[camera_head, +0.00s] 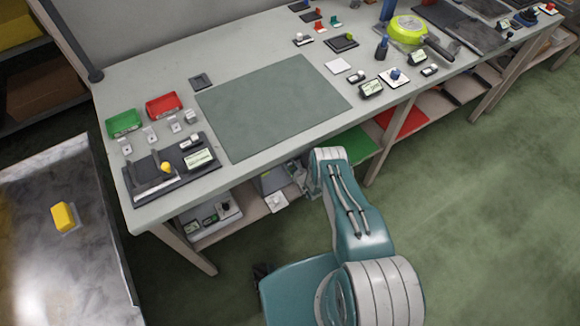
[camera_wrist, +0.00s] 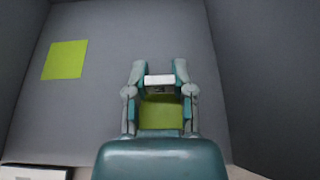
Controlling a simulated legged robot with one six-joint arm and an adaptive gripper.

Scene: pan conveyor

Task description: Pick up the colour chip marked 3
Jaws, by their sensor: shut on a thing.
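In the wrist view my gripper (camera_wrist: 160,82) is shut on a small white piece (camera_wrist: 160,80), which spans the gap between the fingertips. A yellow-green patch (camera_wrist: 161,113) shows between the fingers behind it; I cannot tell whether it is joined to the white piece. A flat yellow-green square (camera_wrist: 64,60) lies apart at the left on a grey surface. No number 3 is readable on any of these. In the head view my arm reaches to the bench's front edge, and the fingers cannot be made out clearly.
Grey walls (camera_wrist: 262,60) flank the gripper in the wrist view. In the head view the bench (camera_head: 375,120) holds a grey-green mat (camera_head: 270,105), a red tray (camera_head: 163,106) and a green tray (camera_head: 124,122). A lower shelf (camera_head: 240,225) runs beneath. A yellow block (camera_head: 63,216) sits on a metal surface at left.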

